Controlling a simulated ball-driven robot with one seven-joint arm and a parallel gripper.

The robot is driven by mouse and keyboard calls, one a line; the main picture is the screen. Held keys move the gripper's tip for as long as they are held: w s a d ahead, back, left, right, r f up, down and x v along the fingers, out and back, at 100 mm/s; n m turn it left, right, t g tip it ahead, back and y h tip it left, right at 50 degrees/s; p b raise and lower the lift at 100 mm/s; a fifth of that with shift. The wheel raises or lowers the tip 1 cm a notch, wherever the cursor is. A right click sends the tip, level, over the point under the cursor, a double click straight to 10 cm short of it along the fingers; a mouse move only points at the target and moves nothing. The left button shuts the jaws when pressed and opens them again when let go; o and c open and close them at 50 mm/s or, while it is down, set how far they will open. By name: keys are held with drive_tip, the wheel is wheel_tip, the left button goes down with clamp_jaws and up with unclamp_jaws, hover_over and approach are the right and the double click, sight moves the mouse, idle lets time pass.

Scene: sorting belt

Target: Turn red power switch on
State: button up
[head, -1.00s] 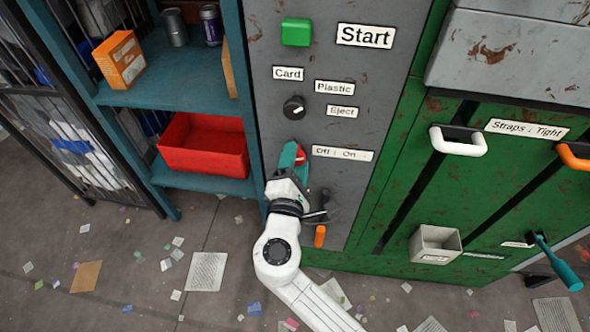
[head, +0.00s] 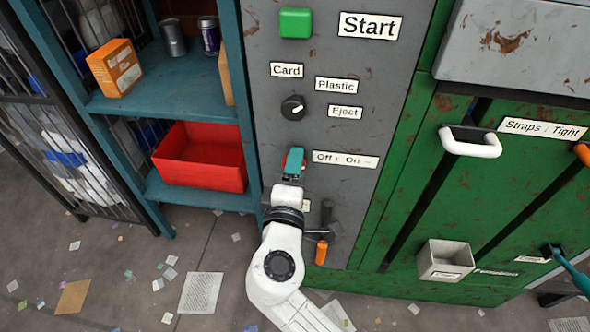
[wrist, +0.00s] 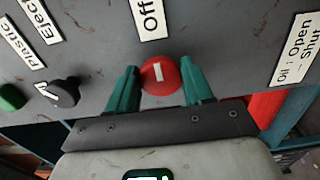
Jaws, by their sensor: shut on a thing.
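The red power switch (wrist: 158,74) is a round knob with a white mark, on the grey panel (head: 350,200). In the head view my gripper (head: 294,162) covers most of it, and only a little red shows. In the wrist view my gripper (wrist: 160,84) has its two teal fingers on either side of the knob, shut on it. The white mark stands upright in the wrist view. The "Off : On" label (head: 345,160) sits just right of the switch in the head view.
Above are a black selector knob (head: 293,108) and a green button (head: 295,23). Below is an orange-tipped lever (head: 321,253), close to my arm. A shelf with a red bin (head: 202,155) stands at the left. A grey box (head: 445,262) sticks out at the right.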

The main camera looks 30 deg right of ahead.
drive_tip(key=shift+f, duration=0.1)
drive_tip(key=o, duration=1)
drive_tip(key=v, duration=1.1)
drive_tip(key=shift+p, duration=0.35)
drive_tip(key=shift+d, duration=0.1)
